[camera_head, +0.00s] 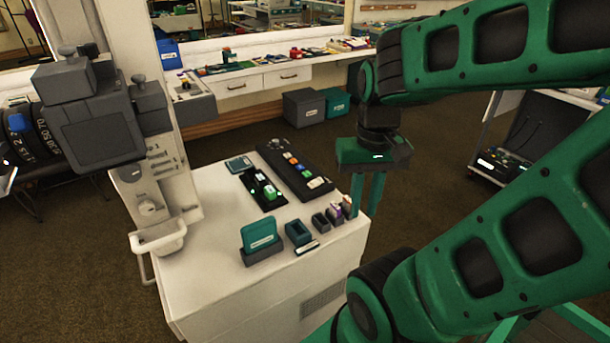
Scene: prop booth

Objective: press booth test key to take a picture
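A long black panel (274,154) lies on the white cabinet top, with a row of small coloured keys (298,167) and a white key (317,183) at its near end. A smaller black unit (255,186) beside it bears a bright green key (269,191). I cannot read which key is the test key. A grey camera (97,135) stands at the left on a white column. My gripper (365,209) points down near the cabinet's right edge, right of both panels. Its two green fingers show a gap between them, with nothing seen held. Whether it touches anything is unclear.
A teal card holder (260,240), a small teal box (298,232) and several small dark holders (321,222) stand on the cabinet's (215,262) front part. A grey-teal pad (239,164) lies behind the smaller unit. My green arm fills the right side.

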